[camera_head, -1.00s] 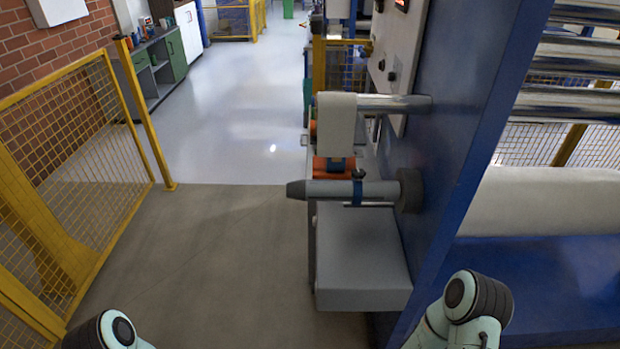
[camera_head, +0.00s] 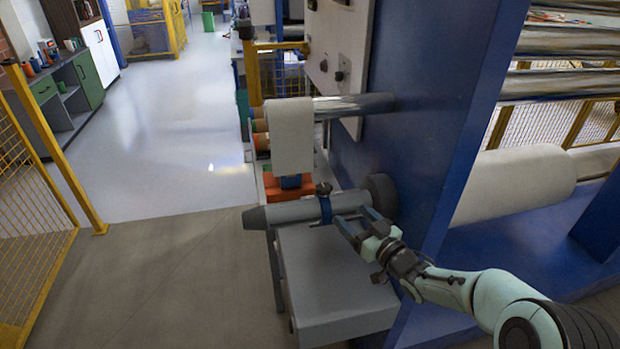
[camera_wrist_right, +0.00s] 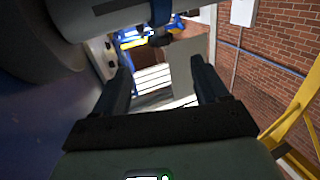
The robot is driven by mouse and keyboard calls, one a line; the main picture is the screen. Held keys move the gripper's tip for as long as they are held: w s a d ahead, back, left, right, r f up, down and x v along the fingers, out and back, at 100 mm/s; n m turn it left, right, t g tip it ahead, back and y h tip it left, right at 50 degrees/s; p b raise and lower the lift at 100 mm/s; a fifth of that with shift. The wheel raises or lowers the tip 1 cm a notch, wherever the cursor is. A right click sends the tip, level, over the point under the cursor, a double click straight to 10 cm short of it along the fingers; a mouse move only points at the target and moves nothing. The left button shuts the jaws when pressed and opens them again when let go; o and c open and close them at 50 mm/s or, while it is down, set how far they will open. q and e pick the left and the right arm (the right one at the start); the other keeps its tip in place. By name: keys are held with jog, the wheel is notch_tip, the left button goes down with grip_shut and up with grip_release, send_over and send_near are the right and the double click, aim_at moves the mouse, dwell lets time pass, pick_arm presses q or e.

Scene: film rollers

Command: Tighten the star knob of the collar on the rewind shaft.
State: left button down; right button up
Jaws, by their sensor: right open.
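The grey rewind shaft (camera_head: 285,213) sticks out leftward from the blue machine frame in the head view. A blue collar (camera_head: 326,209) sits around it, with a small dark star knob (camera_head: 323,188) on top. My right gripper (camera_head: 352,224) is open and empty, its fingers at the near side of the shaft, just right of the collar. Whether they touch the shaft I cannot tell. The right wrist view shows both fingers apart (camera_wrist_right: 163,75), with the shaft (camera_wrist_right: 95,12) across the top; the knob is not clear there. My left gripper is out of view.
A dark round flange (camera_head: 380,196) is at the shaft's base against the blue frame (camera_head: 415,120). A grey box (camera_head: 335,285) stands below the shaft. A pale roll (camera_head: 291,135) hangs behind it. A yellow fence (camera_head: 60,190) is left; floor between is free.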

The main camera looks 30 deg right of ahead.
aim_at(329, 192)
jog(key=w+p, duration=0.1)
jog(key=w, duration=0.3)
jog(key=w+p, duration=0.1)
jog(key=w, duration=0.3)
jog(key=w+a+p, duration=0.1)
jog(key=w, duration=0.3)
jog(key=shift+w+a+r+p, duration=0.1)
jog(key=shift+w+r+p, duration=0.05)
jog(key=shift+r+p, duration=0.2)
jog(key=shift+w+f, duration=0.15)
jog(key=shift+w, duration=0.4)
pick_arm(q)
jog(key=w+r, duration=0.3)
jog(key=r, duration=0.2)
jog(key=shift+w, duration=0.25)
pick_arm(e)
jog(key=shift+s, duration=0.1)
